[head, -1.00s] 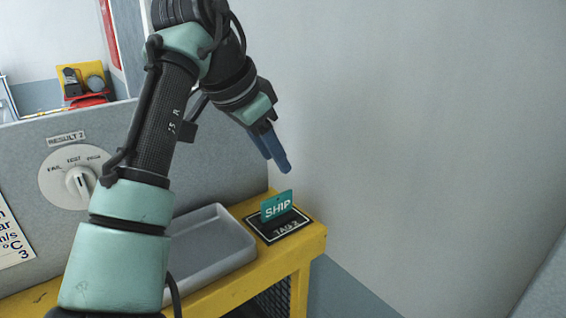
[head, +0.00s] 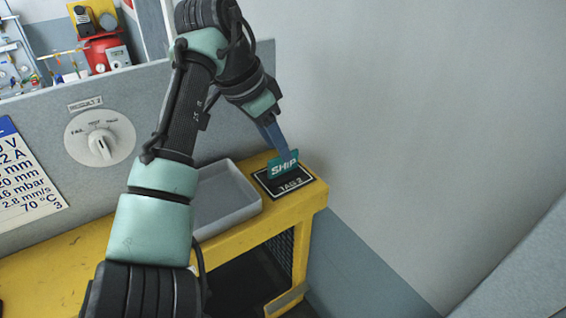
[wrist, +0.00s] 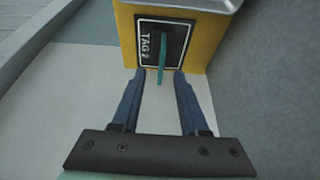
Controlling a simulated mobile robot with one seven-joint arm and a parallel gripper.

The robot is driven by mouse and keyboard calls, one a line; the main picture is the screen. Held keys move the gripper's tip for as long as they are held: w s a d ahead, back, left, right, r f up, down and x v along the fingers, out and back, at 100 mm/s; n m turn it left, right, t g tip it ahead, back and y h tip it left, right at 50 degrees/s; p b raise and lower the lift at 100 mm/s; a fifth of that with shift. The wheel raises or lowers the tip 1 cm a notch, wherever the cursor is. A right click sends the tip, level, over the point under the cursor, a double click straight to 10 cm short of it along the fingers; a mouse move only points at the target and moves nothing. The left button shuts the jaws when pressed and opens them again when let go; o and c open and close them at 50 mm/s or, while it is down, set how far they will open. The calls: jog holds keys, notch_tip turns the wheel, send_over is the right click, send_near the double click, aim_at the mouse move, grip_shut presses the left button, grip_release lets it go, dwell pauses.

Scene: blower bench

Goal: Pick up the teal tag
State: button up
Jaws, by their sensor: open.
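The teal tag (head: 284,169), marked "SHIP", stands upright on a black plate (head: 291,188) labelled "TAG 2" at the right end of the yellow bench. My gripper (head: 284,153) points down at the tag, with its blue fingers just behind and above it in the head view. In the wrist view my gripper (wrist: 162,72) is open, and the tag (wrist: 162,58) shows as a thin edge-on strip between the fingertips. A gap shows on each side of the tag there. How far down the fingers reach along it is hard to tell.
A grey tray (head: 226,198) lies on the yellow bench (head: 245,235) just left of the plate. A grey panel with a white dial (head: 100,138) rises behind the bench. A plain wall (head: 400,130) stands close on the right.

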aim_at(283, 166)
jog(key=shift+p+x, duration=1.35)
jog(key=shift+x, duration=0.85)
jog(key=shift+w+r, duration=0.1)
grip_shut()
